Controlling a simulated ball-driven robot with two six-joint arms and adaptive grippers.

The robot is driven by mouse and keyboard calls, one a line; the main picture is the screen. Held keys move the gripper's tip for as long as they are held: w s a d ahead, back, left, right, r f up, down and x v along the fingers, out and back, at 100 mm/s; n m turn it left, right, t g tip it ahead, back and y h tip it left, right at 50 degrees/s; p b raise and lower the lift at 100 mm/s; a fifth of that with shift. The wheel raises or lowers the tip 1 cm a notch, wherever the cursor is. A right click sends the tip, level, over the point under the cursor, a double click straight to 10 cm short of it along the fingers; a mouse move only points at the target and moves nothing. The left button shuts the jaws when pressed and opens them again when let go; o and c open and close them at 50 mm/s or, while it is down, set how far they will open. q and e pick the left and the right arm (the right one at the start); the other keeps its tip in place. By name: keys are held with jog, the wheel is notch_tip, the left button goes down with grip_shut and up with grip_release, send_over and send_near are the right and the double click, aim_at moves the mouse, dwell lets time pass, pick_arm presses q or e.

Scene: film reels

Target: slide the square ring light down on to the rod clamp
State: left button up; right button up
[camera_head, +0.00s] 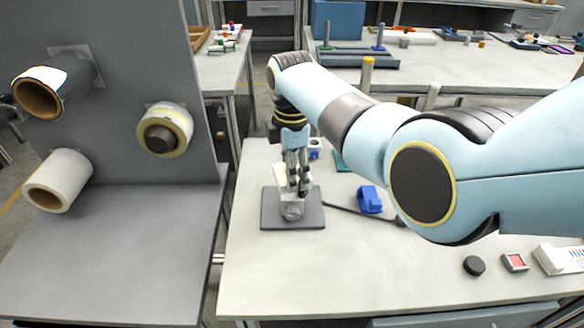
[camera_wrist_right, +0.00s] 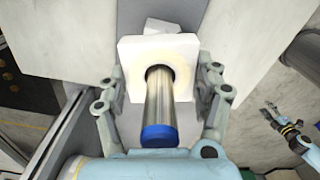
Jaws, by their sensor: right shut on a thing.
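The square ring light (camera_wrist_right: 127,52) is a white square frame with a round hole, between the fingers of my right gripper (camera_wrist_right: 160,88) in the right wrist view. The gripper is shut on it from both sides. A shiny metal rod (camera_wrist_right: 160,100) with a blue end passes through the hole. In the head view my right gripper (camera_head: 297,180) points down over a dark square base plate (camera_head: 272,216), and the ring light (camera_head: 283,182) shows pale behind the fingers. I cannot make out the rod clamp. My left gripper (camera_wrist_right: 268,112) shows small in the right wrist view, its fingers apart.
A blue part (camera_head: 370,200) lies right of the base plate, near a dark cable. A black disc (camera_head: 474,265) and a small red-topped box (camera_head: 515,262) lie at the front right. A grey panel with rolls (camera_head: 60,180) stands at left.

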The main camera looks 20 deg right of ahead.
jog(key=o, duration=1.4)
jog(key=shift+f, duration=0.2)
notch_tip(320, 180, up, 12)
jog(key=shift+r, duration=0.1)
jog(key=shift+s, duration=0.1)
